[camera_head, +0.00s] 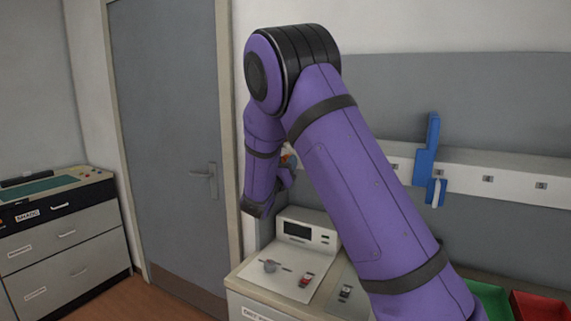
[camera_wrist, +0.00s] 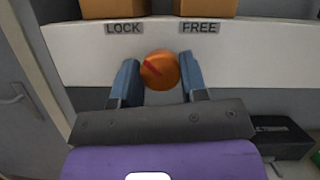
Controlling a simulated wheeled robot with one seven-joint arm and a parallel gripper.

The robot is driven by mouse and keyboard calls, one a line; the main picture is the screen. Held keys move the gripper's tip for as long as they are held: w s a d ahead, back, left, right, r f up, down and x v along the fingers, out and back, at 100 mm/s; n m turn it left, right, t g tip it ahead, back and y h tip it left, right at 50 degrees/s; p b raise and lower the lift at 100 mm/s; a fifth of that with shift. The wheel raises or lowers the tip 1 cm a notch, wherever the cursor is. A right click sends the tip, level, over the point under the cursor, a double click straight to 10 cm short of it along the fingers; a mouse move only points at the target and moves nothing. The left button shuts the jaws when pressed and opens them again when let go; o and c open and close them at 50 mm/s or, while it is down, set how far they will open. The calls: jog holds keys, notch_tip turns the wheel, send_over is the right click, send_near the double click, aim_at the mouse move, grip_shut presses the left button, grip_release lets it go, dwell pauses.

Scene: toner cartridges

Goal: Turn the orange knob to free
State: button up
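The orange knob (camera_wrist: 160,70) is round with a red pointer mark slanting towards the upper left, the LOCK side. It sits on a white rail below the label LOCK (camera_wrist: 123,28) at left and the label FREE (camera_wrist: 199,27) at right. My gripper (camera_wrist: 159,72) has its two blue fingers on either side of the knob, with narrow gaps showing, so it looks open around it. Whether a finger touches the knob is unclear. In the head view only a small bit of orange (camera_head: 290,158) shows beside my arm; the fingers are mostly hidden.
Two orange-brown boxes (camera_wrist: 113,8) sit above the rail. A blue handle-like part (camera_head: 427,160) hangs on the rail (camera_head: 490,180) at right. Below stands a bench device with a small screen (camera_head: 299,231). A grey door (camera_head: 170,130) is at left.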

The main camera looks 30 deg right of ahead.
jog(key=shift+m+g, duration=0.3)
jog(key=shift+m, duration=0.2)
jog(key=m+g, duration=0.3)
jog(key=m, duration=0.4)
jog(key=m+g, duration=0.3)
jog(key=m, duration=0.4)
jog(key=m+g, duration=0.3)
jog(key=m, duration=0.4)
jog(key=shift+w+a+r+m, duration=0.1)
jog(key=shift+m, duration=0.5)
jog(key=o, duration=0.9)
jog(key=v, duration=1)
jog(key=shift+a+r, duration=0.1)
jog(key=shift+a, duration=0.3)
